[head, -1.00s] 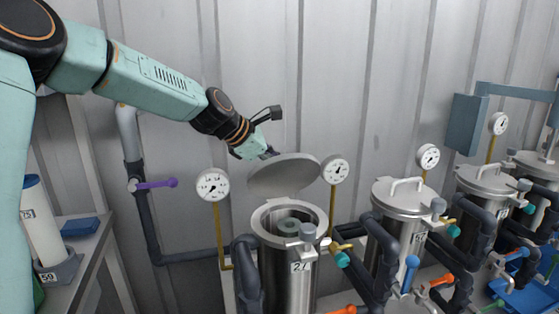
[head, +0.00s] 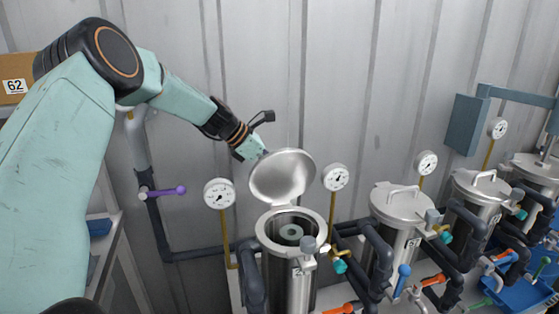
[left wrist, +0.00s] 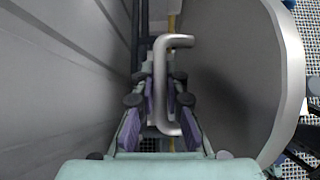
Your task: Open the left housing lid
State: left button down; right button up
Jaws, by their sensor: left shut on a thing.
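The left housing (head: 290,270) is a steel cylinder with its mouth open and a ring-shaped part visible inside. Its round lid (head: 283,177) stands swung up behind the mouth, its underside facing the head camera. My left gripper (head: 262,152) is behind the lid's upper left edge, its fingers mostly hidden there. In the left wrist view, the gripper (left wrist: 160,110) is shut on the lid's bent handle (left wrist: 174,44), with the lid's top face (left wrist: 235,70) to the right. My right gripper is not in view.
Pressure gauges (head: 219,194) and (head: 336,178) flank the lid. A corrugated wall (head: 340,70) is close behind the gripper. Closed housings (head: 400,203) stand to the right among dark pipes. A purple-handled valve (head: 165,191) is on the left.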

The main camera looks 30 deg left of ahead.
pick_arm(q)
jog(key=shift+w+a+r+n+g+h+p, duration=0.15)
jog(key=shift+w+a+n+g+h+p, duration=0.15)
jog(key=shift+w+a+p, duration=0.35)
jog(key=shift+d, duration=0.1)
jog(key=c, duration=1.7)
grip_release()
jog(key=shift+o, duration=0.2)
jog(key=shift+s+d, duration=0.1)
jog(key=shift+s, duration=0.05)
